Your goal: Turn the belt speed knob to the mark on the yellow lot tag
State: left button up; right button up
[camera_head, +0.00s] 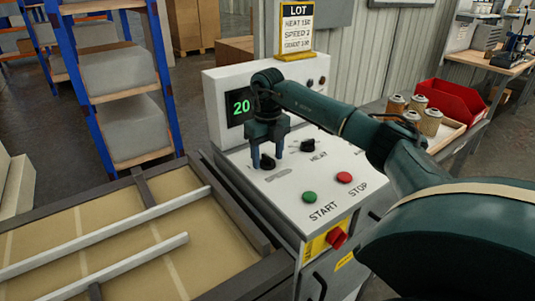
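The yellow-framed lot tag (297,28) stands on top of the white control panel; its middle line reads "SPEED 2". The belt speed knob (267,163) is a small black knob at the panel's left, above faint lettering; its pointer setting is too small to read. My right gripper (268,160) points down over this knob, with its two blue fingers apart, one on each side; contact with the knob cannot be made out. A second black knob (307,146) sits to the right, above the word "HEAT". My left gripper is out of view.
A green display (240,106) reads 20, partly covered by my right arm. Green START (309,197) and red STOP (344,177) buttons are at the panel's front. A red switch (337,237) is below. The conveyor (190,266) lies left; a red bin (452,100) stands right.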

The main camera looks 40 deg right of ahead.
jog(key=c, duration=0.8)
